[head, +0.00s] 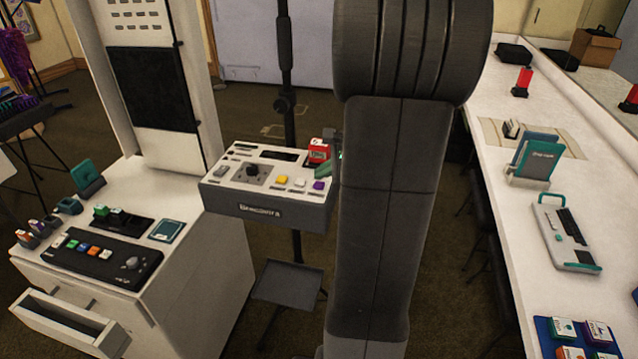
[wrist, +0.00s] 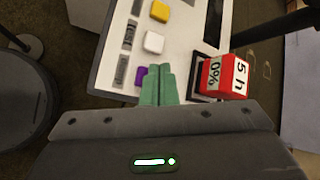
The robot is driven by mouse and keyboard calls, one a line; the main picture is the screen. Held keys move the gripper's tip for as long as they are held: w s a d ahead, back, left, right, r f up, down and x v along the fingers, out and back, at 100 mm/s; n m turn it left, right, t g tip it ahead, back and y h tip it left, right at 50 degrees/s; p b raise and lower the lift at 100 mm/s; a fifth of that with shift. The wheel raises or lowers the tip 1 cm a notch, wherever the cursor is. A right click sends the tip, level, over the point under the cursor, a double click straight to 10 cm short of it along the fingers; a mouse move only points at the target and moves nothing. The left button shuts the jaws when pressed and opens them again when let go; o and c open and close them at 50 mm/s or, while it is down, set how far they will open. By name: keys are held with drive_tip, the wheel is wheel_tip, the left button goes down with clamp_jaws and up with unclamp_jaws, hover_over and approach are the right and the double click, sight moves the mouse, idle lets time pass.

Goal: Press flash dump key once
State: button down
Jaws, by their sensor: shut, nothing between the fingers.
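A control box (head: 222,192) with a white top and grey front is held on a stand. Its right part has a yellow key (head: 282,180), a white key (head: 300,183) and a purple key (head: 319,185). In the wrist view the yellow (wrist: 160,11), white (wrist: 153,42) and purple (wrist: 140,76) keys sit beside label strips. The fingers also show in the head view (head: 326,170).
A red and white block (wrist: 222,76) stands right beside my fingers, on the box's corner. A black knob (head: 252,170) is on the box's left. A white cabinet (head: 200,290) with a black panel stands left. A long white counter (head: 500,100) runs along the right.

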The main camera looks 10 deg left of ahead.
sight(323, 185)
drive_tip(key=shift+r+p, duration=2.2)
drive_tip(key=shift+r, duration=0.4)
drive_tip(key=shift+f, duration=0.1)
drive_tip(key=shift+d+f, duration=0.1)
drive_tip(key=shift+d, duration=0.05)
